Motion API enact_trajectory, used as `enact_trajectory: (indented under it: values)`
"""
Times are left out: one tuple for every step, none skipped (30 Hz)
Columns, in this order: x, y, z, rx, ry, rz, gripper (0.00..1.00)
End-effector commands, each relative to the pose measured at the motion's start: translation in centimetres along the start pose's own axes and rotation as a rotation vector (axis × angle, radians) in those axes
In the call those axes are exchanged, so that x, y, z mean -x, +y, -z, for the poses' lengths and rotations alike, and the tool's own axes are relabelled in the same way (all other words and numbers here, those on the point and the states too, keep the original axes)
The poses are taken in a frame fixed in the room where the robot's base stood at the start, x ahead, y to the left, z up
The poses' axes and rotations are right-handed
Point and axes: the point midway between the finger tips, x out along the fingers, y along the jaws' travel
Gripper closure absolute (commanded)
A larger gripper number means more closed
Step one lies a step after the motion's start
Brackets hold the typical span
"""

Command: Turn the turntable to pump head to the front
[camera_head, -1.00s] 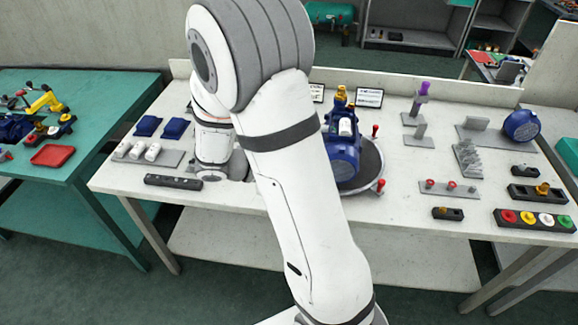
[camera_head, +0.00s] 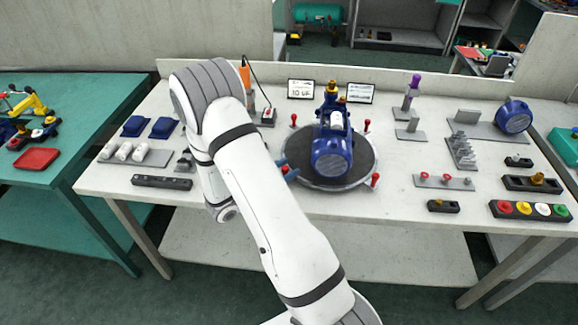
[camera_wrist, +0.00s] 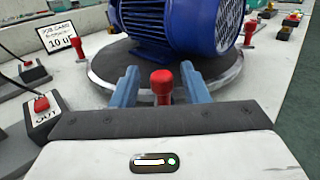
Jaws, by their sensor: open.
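The turntable (camera_head: 362,168) is a dark round disc with a light rim, set on the white bench. A blue pump (camera_head: 331,152) with brass fittings stands on it, its round blue end facing the front of the bench. Several red-topped pegs stand around the rim. My gripper (camera_head: 287,171) is at the left rim, mostly hidden behind my arm in the head view. In the wrist view my gripper (camera_wrist: 161,88) has two blue fingers apart, on either side of a red-topped peg (camera_wrist: 162,84). I cannot tell whether they touch it.
Two label cards (camera_head: 301,89) stand behind the turntable. An orange-handled tool (camera_head: 245,73) and a red-button box (camera_head: 268,115) are at the back left. A peg rack (camera_head: 444,182) lies to the right. The bench in front of the turntable is fairly clear.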

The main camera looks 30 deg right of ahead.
Motion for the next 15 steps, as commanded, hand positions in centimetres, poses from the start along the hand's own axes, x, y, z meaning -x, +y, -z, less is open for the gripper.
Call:
enact_trajectory:
  values:
    - [-0.7, -0.1, -0.1, 0.000, 0.000, 0.004, 0.59]
    - [-0.9, -0.1, -0.1, 0.000, 0.000, 0.003, 0.59]
    - [-1.3, -0.1, 0.0, 0.000, 0.000, 0.002, 0.59]
    - [-1.5, -0.1, 0.0, 0.000, 0.000, 0.003, 0.59]
    - [-1.6, -0.1, 0.0, 0.000, 0.000, 0.003, 0.59]
    - [-1.7, -0.1, 0.0, 0.000, 0.000, 0.002, 0.59]
    - [-1.8, -0.1, 0.0, 0.000, 0.000, 0.002, 0.59]
    - [-1.8, 0.0, 0.0, 0.000, 0.000, 0.001, 0.59]
    - [-1.8, 0.0, 0.0, 0.000, 0.000, 0.001, 0.59]
    - [-1.8, 0.0, 0.0, 0.000, 0.000, 0.001, 0.59]
    - [-1.8, 0.0, 0.0, 0.000, 0.000, 0.001, 0.59]
    - [-1.8, 0.0, 0.0, 0.000, 0.000, 0.001, 0.59]
    - [-1.8, 0.0, 0.0, 0.000, 0.000, 0.001, 0.59]
    - [-1.8, -0.1, 0.0, 0.000, 0.000, 0.002, 0.60]
    - [-1.8, -0.1, 0.0, 0.000, 0.000, 0.002, 0.63]
